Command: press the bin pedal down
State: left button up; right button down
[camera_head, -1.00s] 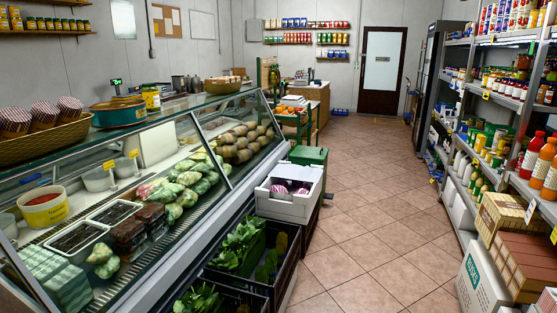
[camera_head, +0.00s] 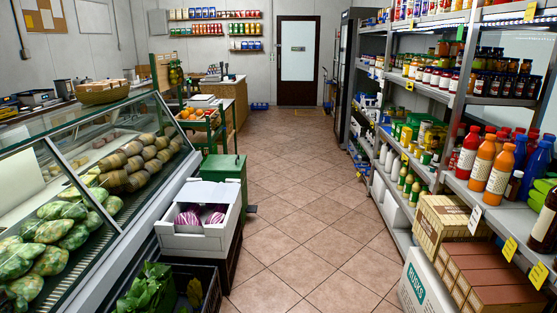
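A green bin (camera_head: 236,168) with a flat lid stands on the tiled floor in the middle distance, left of the aisle. It is beyond the white box of purple cabbages (camera_head: 201,216), which hides part of its front. A small dark piece like a pedal (camera_head: 250,209) sticks out low at the bin's right side, close to the floor. It is too small to tell whether it is up or down. The lid looks closed. Neither of my grippers is in view.
A glass display counter (camera_head: 100,175) runs along the left, with dark produce crates (camera_head: 190,275) before it. Shelves (camera_head: 440,95) of bottles and jars line the right, with cartons (camera_head: 425,285) low down. The tiled aisle (camera_head: 300,180) between is clear to the dark-framed door (camera_head: 297,62).

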aim_at(251, 209)
jog(key=i, duration=1.85)
jog(key=i+l, duration=0.1)
jog(key=i, duration=1.75)
jog(key=i+u, duration=0.25)
jog(key=i, duration=0.25)
jog(key=i+l+u, duration=0.15)
jog(key=i+u, duration=0.15)
jog(key=i, duration=0.15)
